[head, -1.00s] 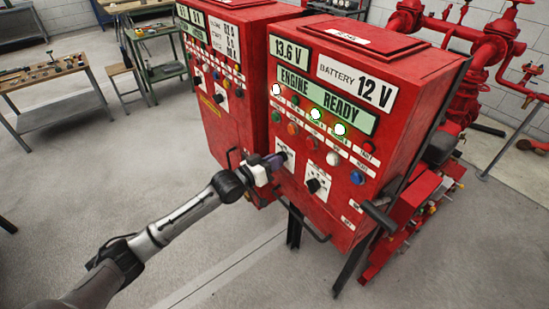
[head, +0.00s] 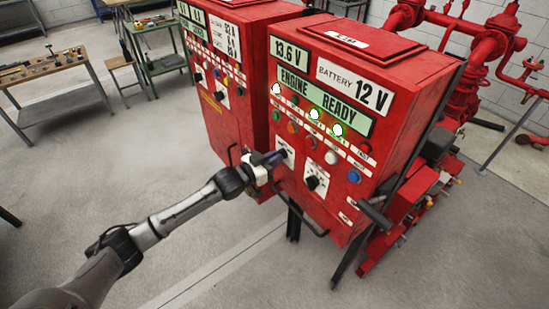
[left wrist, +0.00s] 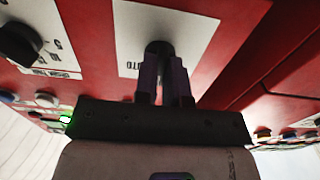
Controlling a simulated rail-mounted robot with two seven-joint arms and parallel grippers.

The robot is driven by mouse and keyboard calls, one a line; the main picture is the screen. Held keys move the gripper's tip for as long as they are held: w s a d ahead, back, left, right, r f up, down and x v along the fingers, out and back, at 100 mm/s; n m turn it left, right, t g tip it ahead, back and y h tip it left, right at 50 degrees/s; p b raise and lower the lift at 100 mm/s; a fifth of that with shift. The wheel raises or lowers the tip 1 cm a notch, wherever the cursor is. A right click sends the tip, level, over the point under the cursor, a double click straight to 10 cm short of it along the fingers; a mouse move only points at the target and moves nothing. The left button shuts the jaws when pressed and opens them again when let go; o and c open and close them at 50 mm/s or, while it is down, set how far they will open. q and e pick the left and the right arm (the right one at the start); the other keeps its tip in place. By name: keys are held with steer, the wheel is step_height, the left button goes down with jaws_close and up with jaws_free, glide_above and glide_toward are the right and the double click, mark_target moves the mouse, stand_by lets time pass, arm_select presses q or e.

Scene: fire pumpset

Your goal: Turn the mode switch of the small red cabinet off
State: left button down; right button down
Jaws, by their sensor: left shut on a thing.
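The small red cabinet (head: 338,170) stands in the middle of the head view, with a lit ENGINE READY panel. Its mode switch is a dark knob on a white plate (head: 286,151), largely hidden by my gripper. In the left wrist view the dark knob (left wrist: 158,47) shows at the fingertips on a white plate (left wrist: 190,28) with partly covered lettering. My left gripper (head: 277,157) reaches in from the left. Its two purple fingers (left wrist: 165,72) are closed around the knob. The knob's exact setting is hidden. My right gripper is not in view.
A second black knob (head: 312,183) sits just lower right of the gripped one. Coloured lamps and buttons (head: 331,157) lie above it. A handle bar (head: 303,222) juts out below. A larger red cabinet (head: 222,120) stands close on the left. Open floor (head: 160,150) lies further left.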

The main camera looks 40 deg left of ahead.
arm_select(q)
steer(key=c, duration=1.2)
jaws_free()
steer(key=shift+s, duration=0.1)
steer(key=p+v, duration=0.1)
steer(key=v, duration=1.2)
steer(key=shift+s+p, duration=0.25)
steer(key=shift+p, duration=0.15)
steer(key=shift+a, duration=0.1)
